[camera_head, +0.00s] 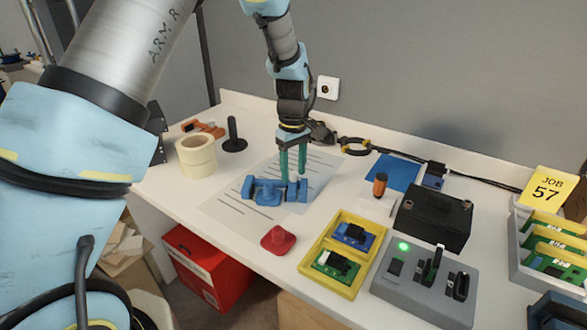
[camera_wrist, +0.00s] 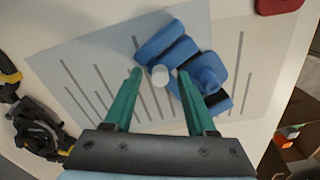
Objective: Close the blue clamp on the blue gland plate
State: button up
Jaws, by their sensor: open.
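A blue clamp-like part (camera_head: 266,191) made of several blocks lies on a printed sheet near the middle of the table. In the wrist view, this blue part (camera_wrist: 169,44) has a round blue knob and dark gaps between its blocks. I cannot tell clear edges between clamp and gland plate. My gripper (camera_head: 293,180) points down at its right end with green fingers apart. In the wrist view my gripper (camera_wrist: 160,74) has a pale round end (camera_wrist: 160,75) between its fingertips, and the right fingertip overlaps the blue part. I cannot tell whether they touch.
A flat blue sheet (camera_head: 395,168), an orange-topped tool (camera_head: 380,184) and a black box (camera_head: 432,220) are to the right.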

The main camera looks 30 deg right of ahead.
jog(key=shift+f, duration=0.15)
jog(key=shift+c, duration=0.3)
grip_shut()
dwell(0.8)
